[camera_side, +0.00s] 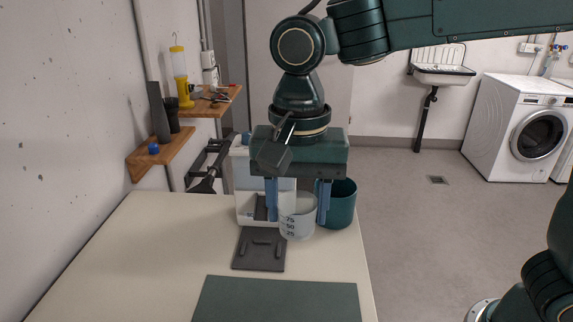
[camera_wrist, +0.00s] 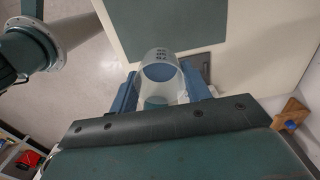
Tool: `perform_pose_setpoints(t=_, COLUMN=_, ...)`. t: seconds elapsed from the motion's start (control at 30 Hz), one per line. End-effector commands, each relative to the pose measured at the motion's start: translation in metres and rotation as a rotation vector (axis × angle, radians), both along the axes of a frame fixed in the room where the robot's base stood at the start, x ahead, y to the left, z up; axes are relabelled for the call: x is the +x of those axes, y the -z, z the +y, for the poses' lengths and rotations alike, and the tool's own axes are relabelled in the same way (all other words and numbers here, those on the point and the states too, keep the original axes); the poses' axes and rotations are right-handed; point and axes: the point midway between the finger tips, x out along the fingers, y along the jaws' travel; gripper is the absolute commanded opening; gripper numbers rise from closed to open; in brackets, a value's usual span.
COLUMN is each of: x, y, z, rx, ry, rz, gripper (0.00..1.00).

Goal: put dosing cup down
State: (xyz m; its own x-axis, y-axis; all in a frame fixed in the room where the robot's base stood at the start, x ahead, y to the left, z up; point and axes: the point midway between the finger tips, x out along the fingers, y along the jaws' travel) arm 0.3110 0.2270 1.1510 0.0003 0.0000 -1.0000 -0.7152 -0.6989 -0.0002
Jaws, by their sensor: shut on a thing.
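The dosing cup (camera_side: 297,222) is small, translucent and whitish, with dark markings reading 75 and 25. My gripper (camera_side: 297,205) is shut on it, with a blue finger on each side, and holds it upright or nearly so in the side view. The cup (camera_wrist: 160,76) also shows between the blue fingers of my gripper (camera_wrist: 160,90) in the wrist view, its markings near the top of the picture. In the side view the cup is in front of a white container and a green cup. I cannot tell how far its base is above the table.
A pale table (camera_side: 140,245) has free room at left. A dark grey plate (camera_side: 259,257) lies below the gripper, and a green mat (camera_side: 278,300) is at the front. The green cup (camera_side: 341,205) and white container (camera_side: 246,185) stand close behind. Wooden shelves (camera_side: 160,153) are on the left wall.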

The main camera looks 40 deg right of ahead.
Motion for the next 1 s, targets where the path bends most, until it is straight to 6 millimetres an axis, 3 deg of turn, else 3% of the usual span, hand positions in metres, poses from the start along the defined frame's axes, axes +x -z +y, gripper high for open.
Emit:
perform_pose_setpoints(t=0.27, x=0.0, y=0.032, z=-0.001, rx=-0.003, ry=0.0, rz=0.005, gripper=0.23)
perform_pose_setpoints(t=0.8, x=0.0, y=0.132, z=-0.001, rx=-0.003, ry=0.0, rz=0.005, gripper=0.23)
perform_pose_setpoints(t=1.0, x=0.0, y=0.153, z=0.0, rx=-0.002, ry=0.0, rz=0.002, gripper=0.23)
